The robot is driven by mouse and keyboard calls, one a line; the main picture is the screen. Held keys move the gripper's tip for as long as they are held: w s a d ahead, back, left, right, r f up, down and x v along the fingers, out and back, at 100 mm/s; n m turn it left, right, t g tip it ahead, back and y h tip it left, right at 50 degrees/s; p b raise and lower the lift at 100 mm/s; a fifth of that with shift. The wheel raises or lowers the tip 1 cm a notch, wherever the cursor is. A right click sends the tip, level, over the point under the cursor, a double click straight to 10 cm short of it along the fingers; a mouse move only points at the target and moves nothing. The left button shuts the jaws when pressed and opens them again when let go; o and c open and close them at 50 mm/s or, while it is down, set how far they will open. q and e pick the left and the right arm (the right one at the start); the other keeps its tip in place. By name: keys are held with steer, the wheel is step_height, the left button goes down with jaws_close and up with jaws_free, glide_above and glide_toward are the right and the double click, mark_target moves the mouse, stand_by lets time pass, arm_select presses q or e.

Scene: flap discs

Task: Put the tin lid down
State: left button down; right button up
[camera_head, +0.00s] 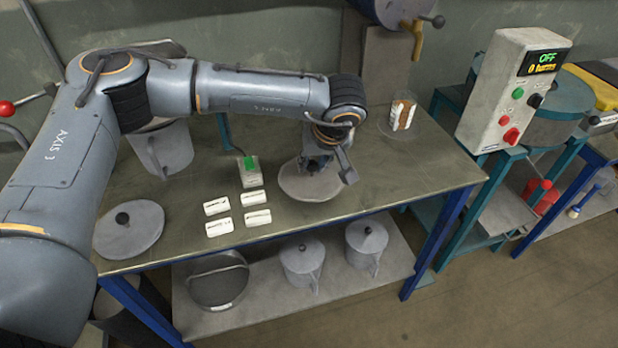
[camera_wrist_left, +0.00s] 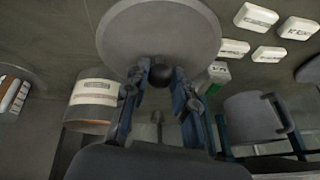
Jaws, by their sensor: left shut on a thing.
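A round grey tin lid (camera_head: 310,184) is in my left gripper (camera_head: 326,158), over the right-middle part of the worktable. In the left wrist view the lid (camera_wrist_left: 160,32) shows its round face and black knob (camera_wrist_left: 160,75). The fingers of the left gripper (camera_wrist_left: 158,84) are shut on that knob from both sides. The lid looks about level and close to the tabletop, but I cannot tell whether it touches. A second grey lid (camera_head: 128,236) with a black knob lies at the table's left front. My right gripper is not in view.
Several white labelled blocks (camera_head: 257,218) lie left of the held lid, with a green-topped block (camera_head: 250,172) behind them. A grey pot (camera_head: 163,150) stands at the back left. A clear container (camera_head: 402,115) stands at the back right. The table (camera_head: 405,175) is bare right of the lid.

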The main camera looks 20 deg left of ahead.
mark_target(309, 173)
arm_select(q)
steer(key=shift+w+a+f, duration=0.1)
steer(key=shift+a+f, duration=0.05)
steer(key=shift+f, duration=0.1)
steer(key=b+x, duration=0.1)
steer(key=x, duration=0.1)
steer(key=b+x, duration=0.1)
steer(key=x, duration=0.1)
steer(key=shift+s+f+b, duration=0.15)
steer(key=shift+s+b, duration=0.1)
steer(key=shift+b, duration=0.1)
steer(key=shift+w+f, duration=0.1)
steer(key=shift+f, duration=0.25)
steer(key=shift+r, duration=0.15)
steer(key=c, duration=1.1)
jaws_free()
steer(key=shift+f, duration=0.2)
steer(key=shift+r, duration=0.15)
